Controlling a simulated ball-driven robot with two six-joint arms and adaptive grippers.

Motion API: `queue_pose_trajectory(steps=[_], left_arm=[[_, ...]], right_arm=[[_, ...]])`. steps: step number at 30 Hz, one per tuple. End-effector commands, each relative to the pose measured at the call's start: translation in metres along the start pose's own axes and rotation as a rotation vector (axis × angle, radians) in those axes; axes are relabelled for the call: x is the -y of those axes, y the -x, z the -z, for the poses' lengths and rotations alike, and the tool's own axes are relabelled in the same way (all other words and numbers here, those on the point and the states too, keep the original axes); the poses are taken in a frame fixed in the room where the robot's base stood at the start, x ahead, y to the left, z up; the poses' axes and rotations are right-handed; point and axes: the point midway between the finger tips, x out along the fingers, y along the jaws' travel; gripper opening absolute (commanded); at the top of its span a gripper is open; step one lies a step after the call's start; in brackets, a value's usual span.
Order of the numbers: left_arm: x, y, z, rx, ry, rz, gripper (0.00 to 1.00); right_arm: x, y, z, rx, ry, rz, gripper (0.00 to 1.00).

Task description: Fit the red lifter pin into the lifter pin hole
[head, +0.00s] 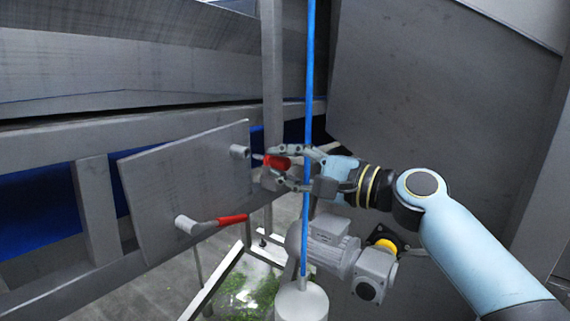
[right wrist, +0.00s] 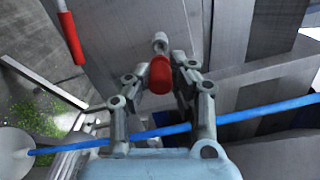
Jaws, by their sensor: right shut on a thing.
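My right gripper (head: 274,164) is shut on the red lifter pin (head: 277,161), holding it by its red grip. The pin's pale tip points left at a short grey socket (head: 239,151) on the upright metal plate, which looks like the lifter pin hole. Tip and socket are very close; I cannot tell whether they touch. In the right wrist view the red end of the pin (right wrist: 160,77) sits between the fingers and covers most of its shaft, with the socket (right wrist: 160,39) just beyond. My left gripper is not in view.
A second red-handled pin (head: 232,219) sits in a lower socket (head: 184,224) on the same plate (head: 180,185). A vertical blue pole (head: 308,80) crosses close by my right gripper. A grey motor (head: 330,250) stands below, beside a tray of greens (head: 250,285).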

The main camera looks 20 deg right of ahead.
Motion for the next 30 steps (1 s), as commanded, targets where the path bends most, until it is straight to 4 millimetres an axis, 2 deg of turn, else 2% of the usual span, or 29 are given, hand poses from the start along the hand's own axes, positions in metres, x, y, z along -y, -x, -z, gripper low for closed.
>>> queue_pose_trajectory(steps=[8, 30], left_arm=[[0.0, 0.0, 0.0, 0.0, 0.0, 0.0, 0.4], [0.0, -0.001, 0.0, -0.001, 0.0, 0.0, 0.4]], right_arm=[[0.0, -0.001, 0.0, 0.0, 0.0, 0.001, 0.0], [0.0, -0.02, 0.0, 0.0, 0.0, 0.0, 0.0]])
